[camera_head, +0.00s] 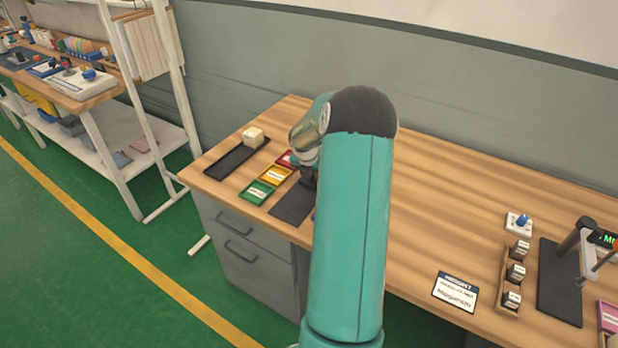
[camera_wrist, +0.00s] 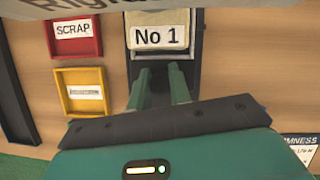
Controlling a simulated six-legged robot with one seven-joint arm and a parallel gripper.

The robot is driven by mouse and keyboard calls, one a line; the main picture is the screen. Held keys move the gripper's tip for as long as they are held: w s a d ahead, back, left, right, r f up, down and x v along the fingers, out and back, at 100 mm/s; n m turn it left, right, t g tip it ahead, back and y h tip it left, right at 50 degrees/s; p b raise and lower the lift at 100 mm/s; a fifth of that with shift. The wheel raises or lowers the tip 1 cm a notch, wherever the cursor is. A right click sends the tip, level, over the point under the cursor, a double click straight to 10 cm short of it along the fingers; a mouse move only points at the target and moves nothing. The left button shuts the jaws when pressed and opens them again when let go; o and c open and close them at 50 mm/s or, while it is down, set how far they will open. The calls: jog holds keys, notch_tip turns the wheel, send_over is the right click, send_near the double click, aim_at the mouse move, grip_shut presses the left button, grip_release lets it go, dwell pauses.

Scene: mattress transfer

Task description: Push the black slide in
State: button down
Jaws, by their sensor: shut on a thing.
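In the wrist view, my gripper (camera_wrist: 163,72) has its two green fingers close together at the near edge of the black slide (camera_wrist: 191,64). The jaws are shut on the slide, though the exact contact is hard to see. A cream block labelled "No 1" (camera_wrist: 160,36) shows just past the fingertips, within the dark frame. In the head view, my gripper is small and mostly hidden by my teal arm, beside a dark flat plate (camera_head: 292,204) near the desk's left end.
A red "SCRAP" tray (camera_wrist: 73,27), a yellow tray (camera_wrist: 107,108) and a green tray (camera_head: 257,192) stand left of the plate. A black tray (camera_head: 222,165) with a cream block lies farther left. The desk's middle is clear. Small blocks in a wooden rack (camera_head: 503,292) stand right.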

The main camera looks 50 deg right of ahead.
jog(key=shift+w+d+r, duration=0.1)
jog(key=shift+d, duration=0.95)
jog(key=c, duration=1.3)
grip_release()
jog(key=shift+d, duration=0.2)
jog(key=shift+a, duration=0.15)
jog(key=v, duration=1.3)
jog(key=shift+r, duration=0.35)
jog(key=shift+a, duration=0.1)
